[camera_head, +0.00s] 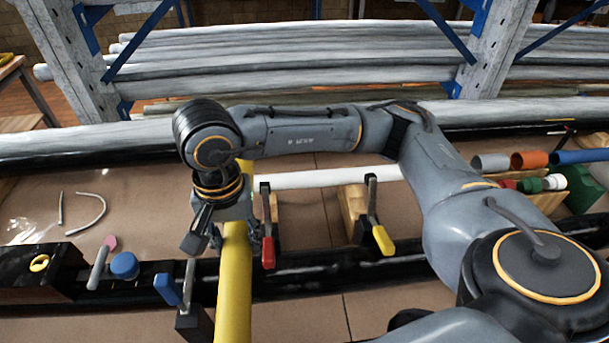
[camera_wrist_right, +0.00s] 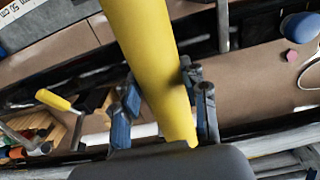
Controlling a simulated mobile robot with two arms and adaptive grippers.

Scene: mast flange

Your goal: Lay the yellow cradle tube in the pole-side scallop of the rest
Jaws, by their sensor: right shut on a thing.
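The yellow cradle tube (camera_head: 234,285) is long and runs from beside my right wrist down to the bottom edge of the head view. My right gripper (camera_head: 238,232) is shut on it, with a finger on each side. In the right wrist view the yellow tube (camera_wrist_right: 150,60) passes between the two fingers of my right gripper (camera_wrist_right: 167,108). The tube is above the bench and crosses over the black pole (camera_head: 320,272). I cannot single out the rest or its pole-side scallop; part of the area is hidden behind my arm and the tube. My left gripper is not in view.
Clamps with a red handle (camera_head: 268,252) and a yellow handle (camera_head: 383,240) stand by wooden blocks under a white tube (camera_head: 320,178). A blue-handled clamp (camera_head: 168,290) stands left of the yellow tube. Coloured tube ends (camera_head: 535,160) lie at the right. Grey pipes (camera_head: 290,60) fill the back rack.

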